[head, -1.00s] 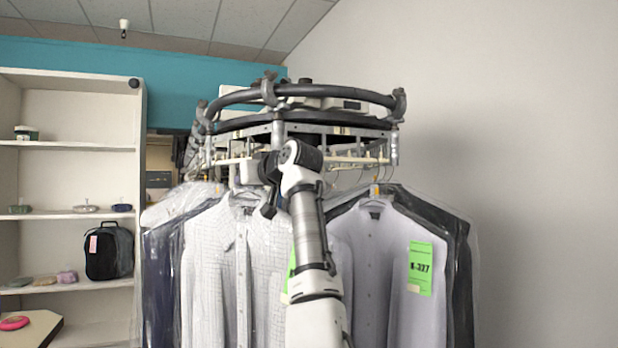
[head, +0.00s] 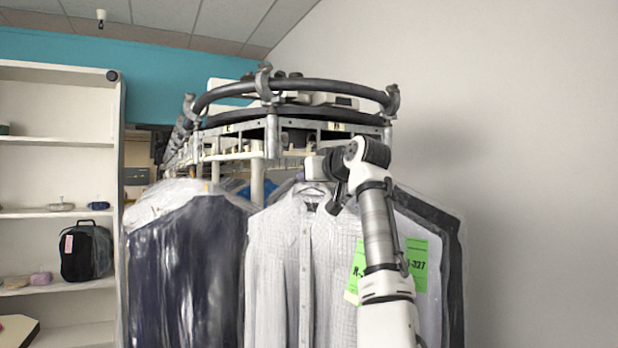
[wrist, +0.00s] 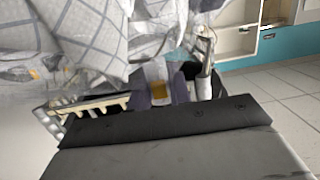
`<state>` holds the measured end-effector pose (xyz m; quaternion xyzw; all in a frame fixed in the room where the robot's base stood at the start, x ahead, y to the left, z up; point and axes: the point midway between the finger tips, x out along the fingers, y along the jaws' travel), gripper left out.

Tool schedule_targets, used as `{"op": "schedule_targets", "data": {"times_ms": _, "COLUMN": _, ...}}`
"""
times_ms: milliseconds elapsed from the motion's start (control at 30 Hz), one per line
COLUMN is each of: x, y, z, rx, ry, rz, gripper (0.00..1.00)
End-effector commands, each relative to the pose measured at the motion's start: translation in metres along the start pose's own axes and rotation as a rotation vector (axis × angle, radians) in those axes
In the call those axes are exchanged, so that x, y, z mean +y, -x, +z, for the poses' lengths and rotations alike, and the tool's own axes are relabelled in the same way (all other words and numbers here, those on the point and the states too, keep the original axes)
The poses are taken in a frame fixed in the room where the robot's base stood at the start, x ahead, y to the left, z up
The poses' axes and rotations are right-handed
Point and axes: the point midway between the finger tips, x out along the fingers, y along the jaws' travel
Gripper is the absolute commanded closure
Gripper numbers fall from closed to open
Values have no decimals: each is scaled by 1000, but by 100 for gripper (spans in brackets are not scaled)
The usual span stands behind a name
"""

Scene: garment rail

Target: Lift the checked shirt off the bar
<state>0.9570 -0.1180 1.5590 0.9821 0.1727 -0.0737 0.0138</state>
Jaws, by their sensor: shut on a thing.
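The checked shirt (head: 300,262), white with thin grey lines, hangs upright on a hanger (head: 316,188) in the head view, in front of the other clothes. Its checked cloth (wrist: 85,30) fills the upper left of the wrist view. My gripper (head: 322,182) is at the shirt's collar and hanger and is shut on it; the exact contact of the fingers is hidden. The bar (head: 236,156), pale and slotted, runs behind and above the collar. It also shows in the wrist view (wrist: 92,108), below the cloth. The shirt's hanger appears apart from the bar.
A dark garment in clear plastic (head: 195,265) hangs left of the shirt. A pale shirt with a green tag (head: 419,262) and dark clothes hang close behind at right. The round rail (head: 320,88) is overhead. Shelves (head: 58,212) stand far left; the right wall side is free.

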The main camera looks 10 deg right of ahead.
Motion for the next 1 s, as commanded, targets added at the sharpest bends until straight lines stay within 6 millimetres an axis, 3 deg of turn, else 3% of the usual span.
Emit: {"op": "schedule_targets", "data": {"times_ms": 1000, "x": 1, "y": 101, "z": 15, "rx": 2, "ry": 0, "rz": 1, "gripper": 100}}
